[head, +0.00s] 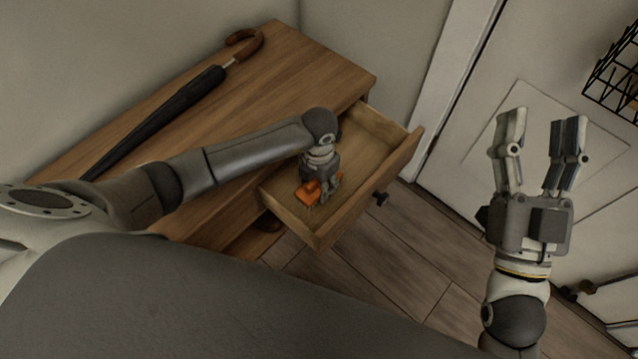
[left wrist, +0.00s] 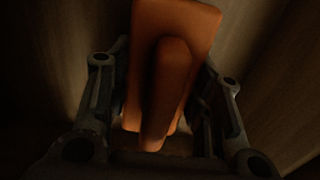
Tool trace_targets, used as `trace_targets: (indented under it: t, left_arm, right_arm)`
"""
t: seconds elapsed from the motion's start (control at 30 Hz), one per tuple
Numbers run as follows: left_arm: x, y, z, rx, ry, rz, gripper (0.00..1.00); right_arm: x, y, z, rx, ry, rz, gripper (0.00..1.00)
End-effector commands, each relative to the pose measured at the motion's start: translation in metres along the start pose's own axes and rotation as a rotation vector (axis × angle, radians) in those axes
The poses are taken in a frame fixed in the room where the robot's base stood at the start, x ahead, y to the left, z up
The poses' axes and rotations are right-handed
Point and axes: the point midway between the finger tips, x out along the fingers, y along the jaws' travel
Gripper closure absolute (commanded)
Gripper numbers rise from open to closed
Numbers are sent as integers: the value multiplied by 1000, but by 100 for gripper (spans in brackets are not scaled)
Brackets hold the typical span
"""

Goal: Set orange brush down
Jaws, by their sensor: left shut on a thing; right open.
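The orange brush (head: 308,194) is in my left gripper (head: 322,192), inside the open drawer (head: 374,144) of the wooden table. In the left wrist view the brush (left wrist: 172,65) fills the space between the two fingers of my left gripper (left wrist: 165,135), which is shut on it. Whether the brush touches the drawer floor I cannot tell. My right gripper (head: 540,135) is open and empty, raised to the right in front of the door, away from the drawer.
A black umbrella (head: 165,115) with a curved brown handle lies on the wooden table top (head: 290,75). The drawer front has a dark knob (head: 381,199). A black wire basket (head: 615,80) is at the upper right. Bare plank floor (head: 400,260) lies in front of the drawer.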

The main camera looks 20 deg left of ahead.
Motion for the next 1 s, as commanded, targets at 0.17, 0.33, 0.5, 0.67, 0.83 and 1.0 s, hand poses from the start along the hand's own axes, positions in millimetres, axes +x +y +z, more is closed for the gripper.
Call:
trace_targets:
  t: [0.17,0.33,0.5,0.67,0.83,1.0]
  left_arm:
    - [1,0,0,0,-1,0,80]
    - [2,0,0,1,-1,0,80]
    - [4,0,0,1,0,0,80]
    - [4,0,0,0,0,0,45]
    - [4,0,0,0,0,0,45]
    - [1,0,0,0,0,0,45]
  right_arm:
    - [0,0,-3,1,16,-1,46]
    - [0,0,-4,1,20,-1,46]
    - [0,-1,-8,2,48,-2,46]
    - [0,-1,-9,2,49,-2,46]
    - [0,-1,-9,2,48,-2,46]
    - [1,-1,-6,2,30,-2,46]
